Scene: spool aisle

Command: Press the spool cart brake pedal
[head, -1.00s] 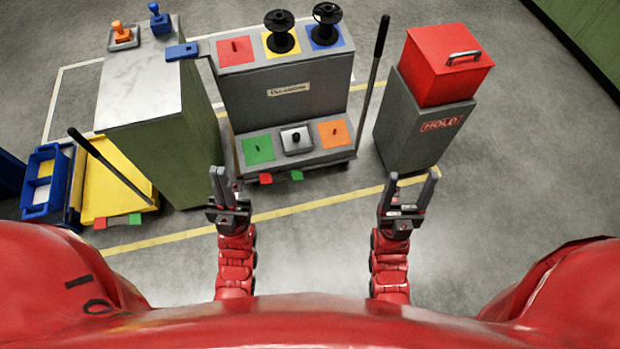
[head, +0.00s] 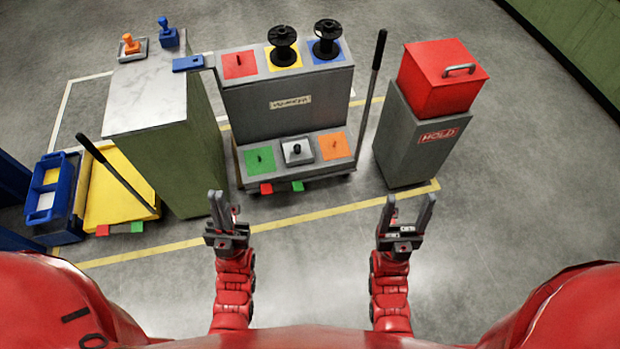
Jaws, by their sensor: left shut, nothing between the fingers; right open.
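The spool cart (head: 290,103) stands ahead in the head view, grey, with black spools on its top. At its base a red pedal (head: 266,188) and a green pedal (head: 298,186) stick out side by side at the front edge. I cannot tell from markings which is the brake. My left gripper (head: 224,202) is shut and empty, below and left of the red pedal in the picture, apart from it. My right gripper (head: 409,205) is open and empty, well right of both pedals, below the grey bin stand.
A yellow cart (head: 112,196) at left also has red and green pedals (head: 137,226). A grey-topped cabinet (head: 165,140) stands between the carts. A red box (head: 440,80) sits on a stand marked HOLD (head: 405,145) at right. Floor between my grippers is clear.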

